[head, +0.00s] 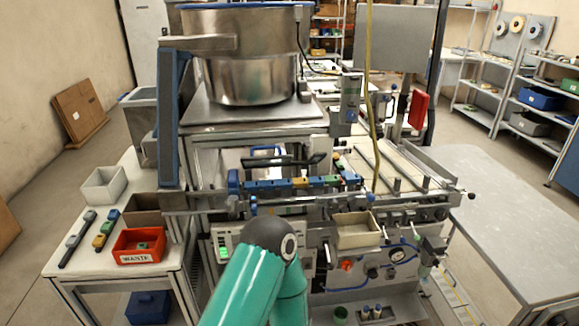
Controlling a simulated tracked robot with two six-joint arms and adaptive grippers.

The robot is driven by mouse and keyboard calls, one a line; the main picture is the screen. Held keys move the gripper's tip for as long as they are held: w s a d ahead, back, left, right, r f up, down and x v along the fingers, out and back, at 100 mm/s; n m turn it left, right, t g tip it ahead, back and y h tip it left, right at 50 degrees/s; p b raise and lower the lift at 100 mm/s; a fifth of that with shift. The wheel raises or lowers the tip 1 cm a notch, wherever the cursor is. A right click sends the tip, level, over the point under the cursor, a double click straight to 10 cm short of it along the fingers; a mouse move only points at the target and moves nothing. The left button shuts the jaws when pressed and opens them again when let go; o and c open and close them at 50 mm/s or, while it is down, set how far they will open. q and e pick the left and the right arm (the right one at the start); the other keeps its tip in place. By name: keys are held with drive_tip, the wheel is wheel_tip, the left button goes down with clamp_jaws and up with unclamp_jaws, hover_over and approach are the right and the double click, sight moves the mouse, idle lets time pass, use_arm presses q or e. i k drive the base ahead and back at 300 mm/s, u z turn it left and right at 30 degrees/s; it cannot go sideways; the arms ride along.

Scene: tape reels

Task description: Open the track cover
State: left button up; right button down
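A track (300,184) runs across the machine's middle, with a row of blue, yellow and green pieces along it. Just behind it is a dark bar (283,163), which looks like part of the track cover; I cannot tell clearly whether the cover is raised or down. One of my teal arms rises from the bottom centre, its dark rounded joint in front of the machine's front panel.
A large steel bowl (250,75) stands above the track on a metal plate. A red WASTE bin (139,247) and a beige bin (104,186) stand on the left table. An open tray (356,230) hangs at the front. The right grey table (510,215) is clear.

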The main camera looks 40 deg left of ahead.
sight(310, 161)
drive_tip(key=u, duration=0.2)
drive_tip(key=k, duration=1.15)
drive_tip(key=u, duration=0.9)
drive_tip(key=i, duration=1)
drive_tip(key=z, duration=0.05)
